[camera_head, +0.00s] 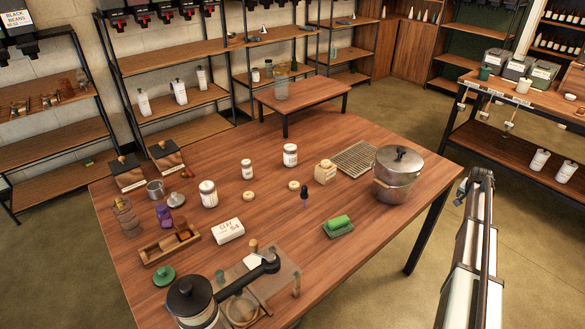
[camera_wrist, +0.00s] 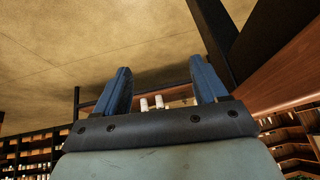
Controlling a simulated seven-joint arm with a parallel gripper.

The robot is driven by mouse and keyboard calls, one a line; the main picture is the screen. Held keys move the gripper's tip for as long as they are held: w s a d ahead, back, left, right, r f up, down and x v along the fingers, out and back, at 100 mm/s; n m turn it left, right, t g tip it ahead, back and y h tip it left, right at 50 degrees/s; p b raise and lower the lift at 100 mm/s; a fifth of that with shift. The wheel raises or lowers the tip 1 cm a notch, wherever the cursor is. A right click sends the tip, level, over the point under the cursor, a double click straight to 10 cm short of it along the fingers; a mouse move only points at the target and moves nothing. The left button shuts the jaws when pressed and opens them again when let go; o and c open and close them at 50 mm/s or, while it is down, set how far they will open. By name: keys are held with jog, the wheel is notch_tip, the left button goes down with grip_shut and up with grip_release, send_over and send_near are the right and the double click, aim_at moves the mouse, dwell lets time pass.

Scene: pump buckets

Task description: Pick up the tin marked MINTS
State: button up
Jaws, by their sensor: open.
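No label reading MINTS is legible in either view, so I cannot tell which container is the tin. Candidates on the wooden table are three pale, labelled, lidded containers: one at the centre left (camera_head: 208,194), a smaller one right of it (camera_head: 247,170), and one farther back (camera_head: 290,155). My gripper (camera_wrist: 160,76) shows in the wrist view with its two blue fingers apart and nothing between them. In the head view my arm stands off the table's right side, away from these containers. The wrist view shows floor, shelves and a table edge, not the candidates.
A steel pot (camera_head: 397,178) stands on the table's right side, near my arm. A green sponge (camera_head: 338,223), a dark dropper bottle (camera_head: 304,196), a white box (camera_head: 228,231) and a wooden caddy (camera_head: 168,245) also occupy the table. Bare wood (camera_head: 270,213) shows mid-table.

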jog(key=w+a+r+m+t, duration=0.1)
jog(key=w+a+r+m, duration=0.1)
jog(key=w+r, duration=0.75)
jog(key=shift+m+y, duration=0.4)
jog(key=shift+y, duration=0.1)
jog(key=a+r, duration=0.1)
jog(key=a, duration=0.1)
jog(key=a+r, duration=0.1)
jog(key=a, duration=0.2)
jog(key=w+a+r, duration=0.1)
jog(key=a+r, duration=0.1)
jog(key=a, duration=0.1)
jog(key=shift+w+r, duration=0.1)
jog(key=w+a+r+m+y, duration=0.1)
jog(key=w+a+m+y, duration=0.15)
jog(key=a, duration=1.35)
jog(key=m+g+y, duration=0.4)
jog(key=m+g, duration=0.1)
jog(key=g, duration=0.1)
send_near(250, 162)
jog(key=f, duration=0.1)
jog(key=shift+y, duration=0.25)
jog(key=x, duration=0.8)
jog(key=shift+a+x, duration=0.25)
jog(key=shift+x, duration=2.35)
jog(key=shift+r, duration=0.15)
